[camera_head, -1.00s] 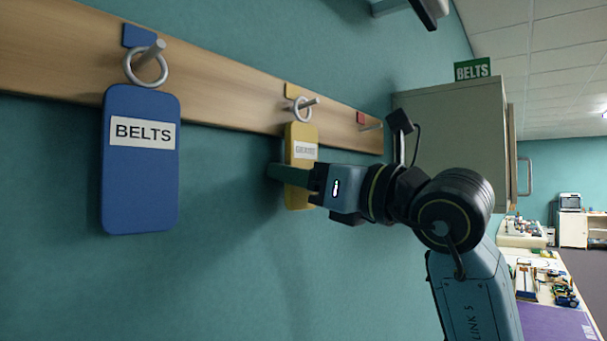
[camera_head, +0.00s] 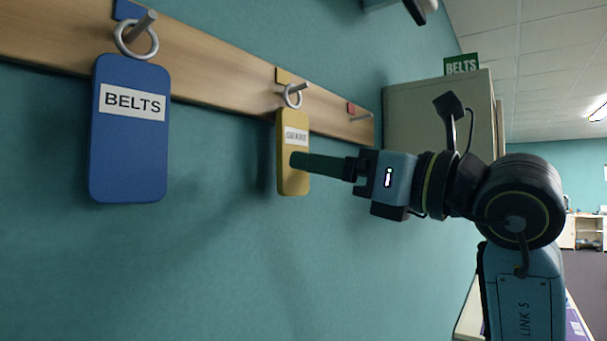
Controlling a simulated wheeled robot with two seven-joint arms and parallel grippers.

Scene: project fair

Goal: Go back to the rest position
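My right gripper (camera_head: 300,161) comes in from the right and points left, in front of the yellow tag. Its fingers show edge-on as one dark green shape, so I cannot tell whether they are open or shut. The yellow tag (camera_head: 293,180), with a label partly readable as "GEARS", hangs by a ring on a peg. A blue tag (camera_head: 128,160) labelled "BELTS" hangs by a ring on the left peg. My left gripper is not in view.
The wooden peg rail (camera_head: 215,70) runs along the teal wall. An empty peg (camera_head: 361,117) with a red marker is at its right end. A table edge shows at the lower right.

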